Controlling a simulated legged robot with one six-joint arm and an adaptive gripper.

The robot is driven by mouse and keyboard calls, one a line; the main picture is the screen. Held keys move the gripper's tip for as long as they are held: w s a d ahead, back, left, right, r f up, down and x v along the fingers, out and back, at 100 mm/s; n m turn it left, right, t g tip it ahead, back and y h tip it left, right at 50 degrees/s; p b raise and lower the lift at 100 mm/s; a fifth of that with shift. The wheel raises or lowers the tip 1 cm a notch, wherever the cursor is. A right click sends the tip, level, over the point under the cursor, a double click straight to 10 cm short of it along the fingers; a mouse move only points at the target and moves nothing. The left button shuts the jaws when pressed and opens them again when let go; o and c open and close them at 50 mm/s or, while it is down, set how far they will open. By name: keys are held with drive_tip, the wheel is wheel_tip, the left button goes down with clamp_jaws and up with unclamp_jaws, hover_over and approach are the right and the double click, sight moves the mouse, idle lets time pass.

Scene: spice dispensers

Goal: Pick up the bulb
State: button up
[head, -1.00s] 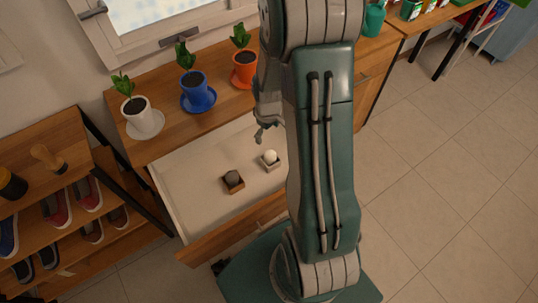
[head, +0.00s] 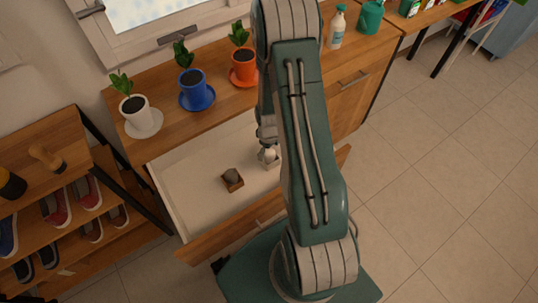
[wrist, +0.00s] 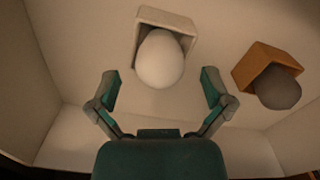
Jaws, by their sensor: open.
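The white bulb (wrist: 160,59) sits in a small pale box (wrist: 178,18) inside the open drawer. In the wrist view my open gripper (wrist: 160,88) has its two fingers apart, one to each side below the bulb, with nothing between them. In the head view my gripper (head: 267,150) is down in the drawer over the pale box, and my arm hides part of it. A grey round bulb-like thing (wrist: 278,88) sits in a brown box (wrist: 262,60) to the right in the wrist view; it also shows in the head view (head: 231,174).
The drawer (head: 185,195) is pulled out, with walls close around the boxes. Three potted plants, white (head: 137,112), blue (head: 195,88) and orange (head: 243,66), stand on the cabinet behind. A shoe rack (head: 70,215) stands at the left.

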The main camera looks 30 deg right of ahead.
wheel_tip(320, 180, down, 2)
drive_tip(key=c, duration=1.2)
drive_tip(key=shift+r, duration=0.1)
drive_tip(key=shift+c, duration=0.2)
